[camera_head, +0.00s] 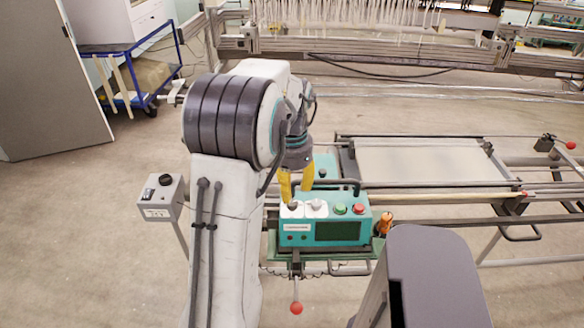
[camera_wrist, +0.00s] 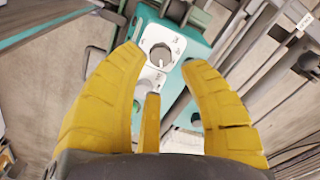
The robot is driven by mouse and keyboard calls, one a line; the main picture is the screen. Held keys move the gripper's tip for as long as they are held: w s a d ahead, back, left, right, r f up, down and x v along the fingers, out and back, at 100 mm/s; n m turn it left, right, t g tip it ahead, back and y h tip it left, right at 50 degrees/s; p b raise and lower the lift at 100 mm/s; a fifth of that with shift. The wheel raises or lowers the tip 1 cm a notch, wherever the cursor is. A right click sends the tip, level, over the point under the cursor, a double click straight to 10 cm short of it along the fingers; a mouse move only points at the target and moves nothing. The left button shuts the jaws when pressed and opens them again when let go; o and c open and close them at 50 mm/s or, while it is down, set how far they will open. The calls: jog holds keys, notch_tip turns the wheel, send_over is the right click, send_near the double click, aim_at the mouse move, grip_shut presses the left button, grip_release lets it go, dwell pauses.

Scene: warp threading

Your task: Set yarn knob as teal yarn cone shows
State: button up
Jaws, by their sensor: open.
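A teal control box (camera_head: 345,232) stands on a stand in the head view. Two knobs on white plates sit on its top left: a left knob (camera_head: 291,207) and a right knob (camera_head: 317,205). My gripper (camera_head: 296,192), with yellow fingers, is open just above the left knob. In the wrist view my gripper (camera_wrist: 158,66) spreads around a grey knob (camera_wrist: 160,54) with a white pointer mark; contact cannot be told. I cannot make out a teal yarn cone in either view.
A green button (camera_head: 340,208) and a red button (camera_head: 359,209) sit right of the knobs. An orange object (camera_head: 385,221) stands at the box's right. A grey box with a black knob (camera_head: 165,180) stands at the left. A metal frame (camera_head: 425,165) lies behind.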

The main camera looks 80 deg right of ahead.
aim_at(292, 203)
notch_tip(292, 203, up, 7)
dwell(0.4)
dwell(0.8)
